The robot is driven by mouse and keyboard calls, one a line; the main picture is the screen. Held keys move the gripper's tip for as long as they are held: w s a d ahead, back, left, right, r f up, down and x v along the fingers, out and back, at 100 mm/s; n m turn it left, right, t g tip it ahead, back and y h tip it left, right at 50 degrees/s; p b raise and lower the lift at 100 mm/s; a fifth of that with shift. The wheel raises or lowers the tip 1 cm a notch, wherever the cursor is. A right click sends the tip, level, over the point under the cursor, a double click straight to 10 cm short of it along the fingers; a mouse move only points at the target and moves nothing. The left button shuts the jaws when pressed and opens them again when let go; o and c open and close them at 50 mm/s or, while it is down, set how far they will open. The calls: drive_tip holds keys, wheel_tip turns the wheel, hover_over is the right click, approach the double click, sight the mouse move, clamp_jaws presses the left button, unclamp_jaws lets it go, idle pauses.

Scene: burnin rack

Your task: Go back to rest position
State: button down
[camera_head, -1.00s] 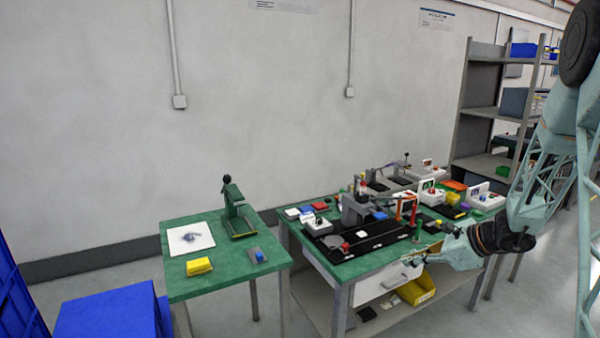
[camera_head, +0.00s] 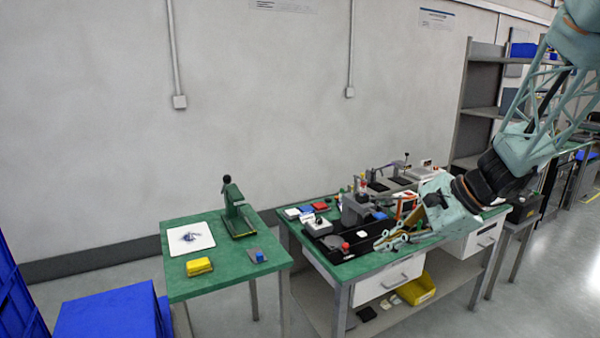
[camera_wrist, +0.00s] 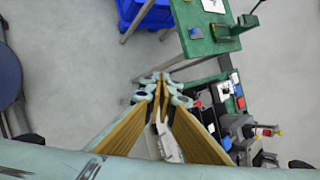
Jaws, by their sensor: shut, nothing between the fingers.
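My gripper (camera_head: 385,243) is above the front part of the larger green workbench (camera_head: 357,268) in the head view, at its right half. In the wrist view my gripper (camera_wrist: 160,78) has its fingertips together, with nothing seen between them. My arm comes down from the upper right and hides part of the bench and the items behind it.
The bench holds a black tray (camera_head: 326,244), a grey fixture (camera_head: 353,209) and several small parts. A smaller green table (camera_head: 225,268) with a press (camera_head: 236,212) stands left. Blue crates (camera_head: 112,308) stand front left. A yellow bin (camera_head: 417,289) sits below the bench. Shelving (camera_head: 478,105) stands back right.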

drive_tip(key=s+a+r+n+g+h, duration=0.1)
drive_tip(key=s+a+r+n, duration=0.15)
drive_tip(key=s, duration=0.45)
drive_tip(key=s+a+r+n+h, duration=0.1)
drive_tip(key=s+a+r+n, duration=0.2)
drive_tip(key=s, duration=0.4)
drive_tip(key=s+a+r+n+g, duration=0.1)
drive_tip(key=s+r+n, duration=0.25)
drive_tip(key=s, duration=0.45)
drive_tip(key=s+d+r+n+h, duration=0.1)
drive_tip(key=s+n, duration=0.1)
drive_tip(key=s, duration=0.4)
drive_tip(key=s+d+r+n+t+h, duration=0.1)
drive_tip(key=s+d+n+h, duration=0.1)
drive_tip(key=s, duration=0.5)
drive_tip(key=s+d+r+n+h, duration=0.1)
drive_tip(key=s+d+n, duration=0.1)
drive_tip(key=s, duration=0.4)
drive_tip(key=shift+s+d+r+n+h, duration=0.25)
drive_tip(key=shift+r+n+h, duration=0.15)
drive_tip(key=shift+n, duration=0.2)
